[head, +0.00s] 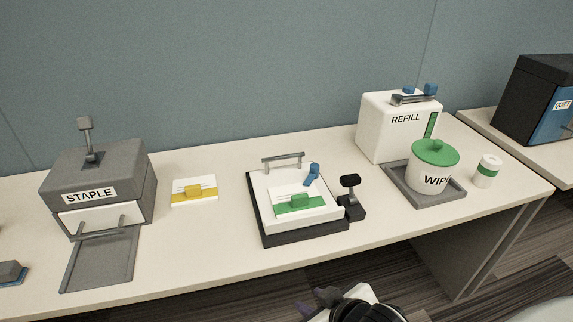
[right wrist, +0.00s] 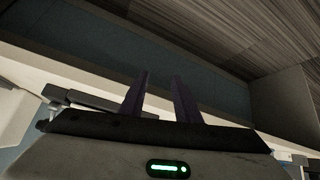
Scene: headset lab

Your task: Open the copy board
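The copy board (head: 259,217) sits in the middle of the table. It has a black base and a white top plate (head: 262,184) that lies flat on it, with a grey bar handle (head: 283,160) at its far edge. My right gripper (head: 322,300) is low in front of the table, apart from the board. The right wrist view shows its fingers (right wrist: 161,98) open and empty. My left gripper is out of view.
A grey STAPLE machine (head: 100,170) with a tray stands left, beside a yellow and white card (head: 194,190). A white REFILL box (head: 385,130), a green-lidded WIPE tub (head: 430,170) and a small canister (head: 487,171) stand right.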

